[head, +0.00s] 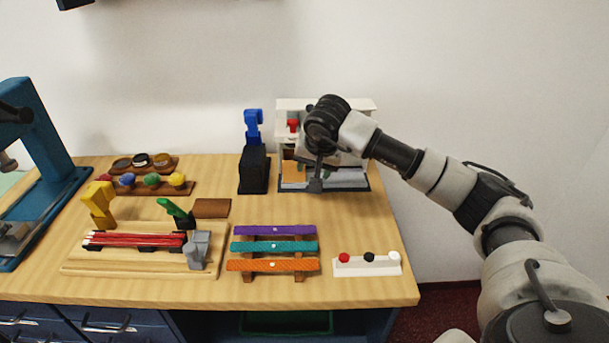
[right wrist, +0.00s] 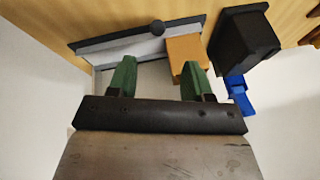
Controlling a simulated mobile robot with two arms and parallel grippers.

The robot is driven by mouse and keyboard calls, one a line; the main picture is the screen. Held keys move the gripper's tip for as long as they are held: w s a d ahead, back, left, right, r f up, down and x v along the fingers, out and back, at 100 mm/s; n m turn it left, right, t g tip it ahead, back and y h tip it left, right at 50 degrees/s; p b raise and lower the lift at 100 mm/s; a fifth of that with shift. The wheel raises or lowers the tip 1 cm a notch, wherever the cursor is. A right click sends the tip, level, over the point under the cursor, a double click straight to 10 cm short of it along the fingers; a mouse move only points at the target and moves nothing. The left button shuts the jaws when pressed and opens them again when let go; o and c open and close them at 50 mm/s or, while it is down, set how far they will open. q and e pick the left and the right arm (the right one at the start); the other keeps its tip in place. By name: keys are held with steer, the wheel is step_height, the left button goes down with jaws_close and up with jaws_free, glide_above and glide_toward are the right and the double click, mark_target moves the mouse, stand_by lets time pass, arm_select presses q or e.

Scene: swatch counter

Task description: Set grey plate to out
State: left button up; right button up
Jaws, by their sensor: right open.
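The grey plate (head: 345,180) lies low in the white open-fronted stand at the back right, with a dark front edge. In the head view my right wrist covers part of the stand, and the fingers are mostly hidden. My left gripper is not in view.
A tan block (right wrist: 187,52) is close by one finger. A black block with a blue lever (head: 253,128) stands left of the white stand (head: 362,104). Coloured slats (head: 273,247) and a button strip (head: 367,265) are in front; bare wood lies between.

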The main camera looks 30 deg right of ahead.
steer(key=x, duration=0.5)
steer(key=shift+s+f+p, duration=0.25)
steer(key=shift+f+p, duration=0.1)
steer(key=shift+x, duration=2.15)
steer(key=shift+c, duration=1.4)
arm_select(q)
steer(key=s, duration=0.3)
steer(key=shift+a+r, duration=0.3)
arm_select(e)
jaws_close()
